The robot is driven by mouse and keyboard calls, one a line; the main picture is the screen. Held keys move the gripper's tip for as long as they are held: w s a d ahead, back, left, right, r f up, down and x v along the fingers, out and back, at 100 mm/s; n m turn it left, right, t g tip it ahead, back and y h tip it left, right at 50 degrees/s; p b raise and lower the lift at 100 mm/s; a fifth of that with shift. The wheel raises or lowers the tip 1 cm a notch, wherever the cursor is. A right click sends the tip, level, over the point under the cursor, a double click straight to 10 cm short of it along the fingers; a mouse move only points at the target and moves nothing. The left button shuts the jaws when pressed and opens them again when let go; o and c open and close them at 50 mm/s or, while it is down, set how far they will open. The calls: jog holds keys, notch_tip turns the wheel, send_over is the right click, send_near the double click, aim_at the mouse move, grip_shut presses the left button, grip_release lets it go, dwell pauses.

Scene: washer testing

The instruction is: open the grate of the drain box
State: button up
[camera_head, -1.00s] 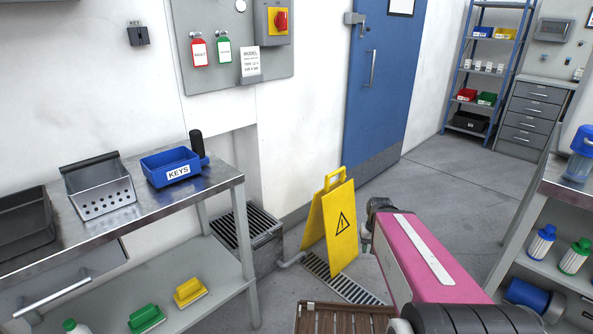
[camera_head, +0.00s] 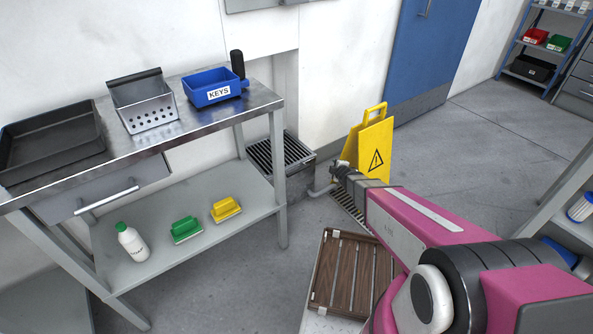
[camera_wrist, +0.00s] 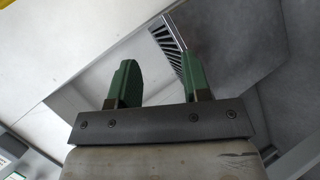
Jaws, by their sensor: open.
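The drain box (camera_head: 298,172) is a low grey box on the floor against the wall, right of the steel table. Its dark slatted grate (camera_head: 270,154) lies flat on top and looks closed; a table leg hides a little of it. My gripper (camera_head: 338,168) is right of the box, in front of the yellow sign, and looks apart from the grate. In the wrist view, my gripper (camera_wrist: 160,82) has its two green fingers spread with nothing between them. A slatted strip (camera_wrist: 167,38) shows beyond the fingers; I cannot tell whether it is the grate.
A yellow warning sign (camera_head: 376,150) stands close to my gripper. A floor drain (camera_head: 347,205) runs below my arm. A steel table (camera_head: 205,128) bears a blue KEYS bin (camera_head: 212,88) and trays. A brown slatted panel (camera_head: 342,272) lies low in front.

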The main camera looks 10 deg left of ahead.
jog(key=s+a+f+n+g+y, duration=0.1)
jog(key=s+a+f+n+y, duration=0.1)
jog(key=a+f+n+y, duration=0.3)
jog(key=s+a+f+n+g+y, duration=0.1)
jog(key=s+a+n, duration=0.15)
jog(key=a, duration=0.45)
jog(key=x, duration=1.1)
jog(key=shift+w+d+r, duration=0.15)
jog(key=shift+w+d, duration=0.05)
jog(key=shift+w, duration=0.1)
grip_shut()
